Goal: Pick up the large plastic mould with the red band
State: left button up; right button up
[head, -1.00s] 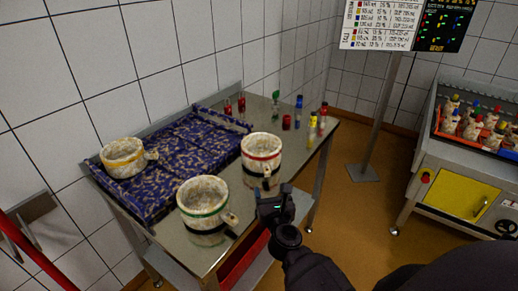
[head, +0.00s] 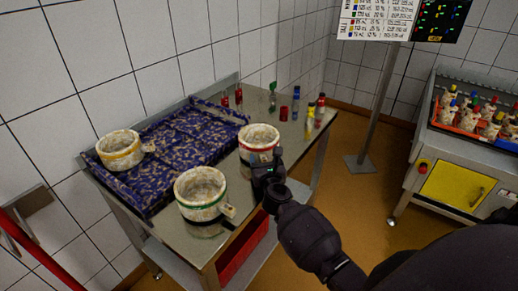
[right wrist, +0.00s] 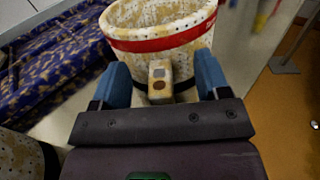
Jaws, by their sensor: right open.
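The large mould with the red band (head: 259,138) stands upright on the steel table (head: 222,250), near its right edge. In the right wrist view the mould (right wrist: 130,30) fills the top middle, with the red band below its rim and a block-shaped handle (right wrist: 160,82) towards me. My right gripper (head: 266,172) is at the mould's near side. In the right wrist view its blue fingers (right wrist: 161,84) are open, one on each side of the handle, with gaps visible. The gripper hides the mould's lower front in the head view. My left gripper is not in view.
A green-banded mould (head: 200,188) stands close on the left. A yellow-banded mould (head: 119,148) sits on the blue patterned tray (head: 185,147). Several small coloured-capped bottles (head: 296,107) stand at the table's back right. A sign post (head: 380,100) stands beyond.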

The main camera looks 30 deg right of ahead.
jog(key=shift+w+d, duration=0.15)
jog(key=shift+w, duration=0.25)
grip_shut()
